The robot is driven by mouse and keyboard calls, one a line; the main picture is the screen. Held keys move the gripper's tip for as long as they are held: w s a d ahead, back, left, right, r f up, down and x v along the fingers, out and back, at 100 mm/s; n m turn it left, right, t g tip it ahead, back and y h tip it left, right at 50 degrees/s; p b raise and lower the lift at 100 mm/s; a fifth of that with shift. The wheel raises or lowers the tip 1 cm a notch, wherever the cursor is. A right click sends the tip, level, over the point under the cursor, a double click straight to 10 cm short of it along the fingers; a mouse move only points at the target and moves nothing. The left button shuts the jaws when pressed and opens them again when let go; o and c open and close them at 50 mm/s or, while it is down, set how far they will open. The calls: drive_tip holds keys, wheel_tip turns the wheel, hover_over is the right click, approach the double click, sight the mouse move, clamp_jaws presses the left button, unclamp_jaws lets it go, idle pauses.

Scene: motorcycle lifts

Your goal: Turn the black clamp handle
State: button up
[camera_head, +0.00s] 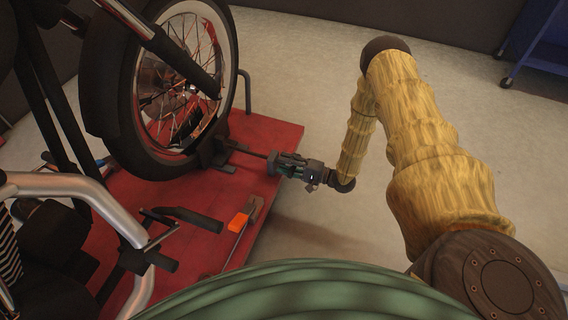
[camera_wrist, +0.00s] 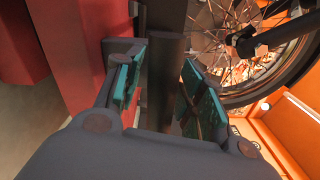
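The black clamp handle is a thin dark bar (camera_head: 249,153) in the head view, reaching right from the dark wheel clamp (camera_head: 218,154) at the foot of the front wheel. In the wrist view the handle (camera_wrist: 165,75) is a thick dark upright bar between my two teal finger pads. My gripper (camera_head: 273,162) is at the handle's right end. In the wrist view my gripper (camera_wrist: 163,90) has its fingers spread on either side of the handle. I cannot tell whether a pad touches it.
The motorcycle's front wheel (camera_head: 233,75) stands over the red lift platform (camera_head: 270,130). An orange-headed tool (camera_head: 239,221) lies on the platform below my gripper. A blue cart (camera_head: 540,55) stands at the far right. The grey floor right of the platform is clear.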

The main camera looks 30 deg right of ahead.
drive_tip(key=v, duration=1.1)
drive_tip(key=shift+s+d, duration=0.1)
